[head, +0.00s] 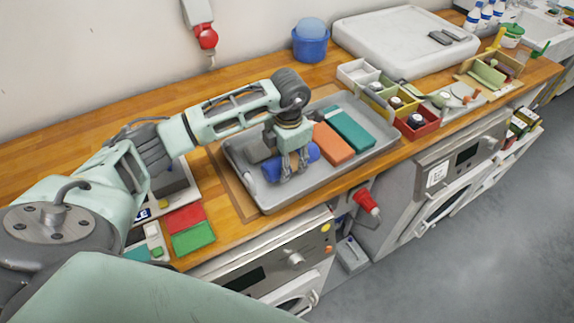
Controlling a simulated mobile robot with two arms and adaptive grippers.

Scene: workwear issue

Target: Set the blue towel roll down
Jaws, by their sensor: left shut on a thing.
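The blue towel roll (273,171) is in my left gripper (293,174), with its ends showing on both sides of the fingers. The left gripper points down over the left part of a grey tray (329,185) on the wooden counter. I cannot tell whether the roll touches the tray floor or is just above it. An orange block-like item (334,143) and a teal one (352,129) lie side by side in the tray, right of the roll. A grey item (258,148) lies behind it, partly hidden. My right gripper is not in view.
Small compartment boxes (418,126) stand right of the tray. A blue tub (310,47) and a large white tray (390,50) are behind. Red and green pads (193,236) lie left. The tray's front strip is bare. Washing machines (270,270) stand below the counter edge.

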